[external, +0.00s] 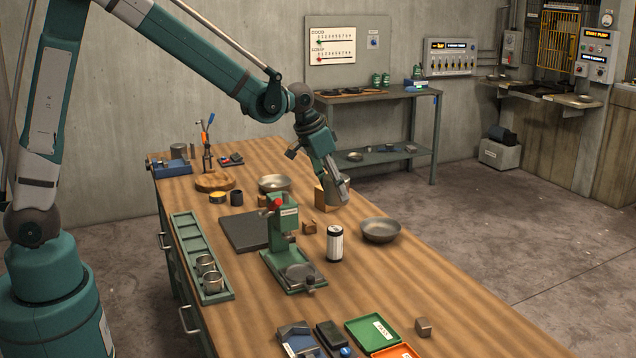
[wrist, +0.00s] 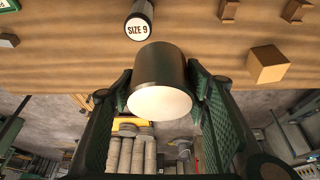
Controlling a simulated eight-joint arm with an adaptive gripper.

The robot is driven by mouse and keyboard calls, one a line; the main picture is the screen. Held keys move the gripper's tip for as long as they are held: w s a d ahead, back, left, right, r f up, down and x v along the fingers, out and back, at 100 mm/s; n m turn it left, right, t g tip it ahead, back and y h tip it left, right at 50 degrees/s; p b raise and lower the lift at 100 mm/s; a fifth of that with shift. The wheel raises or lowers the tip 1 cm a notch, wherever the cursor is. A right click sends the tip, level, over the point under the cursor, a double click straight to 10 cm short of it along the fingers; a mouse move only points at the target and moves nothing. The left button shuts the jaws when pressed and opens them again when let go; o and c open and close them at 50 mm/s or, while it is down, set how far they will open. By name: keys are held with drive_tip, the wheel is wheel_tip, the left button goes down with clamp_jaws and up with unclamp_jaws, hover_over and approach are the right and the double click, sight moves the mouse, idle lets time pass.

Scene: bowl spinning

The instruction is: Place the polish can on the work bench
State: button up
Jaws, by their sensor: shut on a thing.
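My gripper (external: 343,194) is over the right edge of the work bench (external: 400,275), above its surface. In the wrist view my gripper (wrist: 160,90) is shut on a dark cylinder with a plain pale end, which I take for the polish can (wrist: 160,80). The fingers press on its two sides and no label shows. In the external view the fingers mostly hide it. The wooden bench top (wrist: 60,65) fills the upper part of the wrist view.
A white cylinder with a dark top (external: 335,244), marked SIZE 9 in the wrist view (wrist: 137,28), stands beside a metal bowl (external: 380,230). A wooden block (external: 322,196) is close to my gripper. A green press (external: 285,235) stands left. The bench is bare right of the bowl.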

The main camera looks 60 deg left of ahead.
drive_tip(key=s+a+n+g+y+p, duration=0.15)
drive_tip(key=s+a+n, duration=0.35)
drive_tip(key=s+a, duration=0.55)
drive_tip(key=s+a+n+y, duration=0.2)
drive_tip(key=s+a+n, duration=0.45)
drive_tip(key=a, duration=0.65)
drive_tip(key=shift+m, duration=0.85)
drive_tip(key=f, duration=0.1)
drive_tip(key=s+f, duration=0.1)
drive_tip(key=f, duration=0.3)
drive_tip(key=shift+s+d, duration=0.2)
drive_tip(key=shift+s, duration=0.1)
drive_tip(key=shift+f+b, duration=0.3)
drive_tip(key=shift+f, duration=2.6)
drive_tip(key=shift+f, duration=2.1)
drive_tip(key=shift+f, duration=0.15)
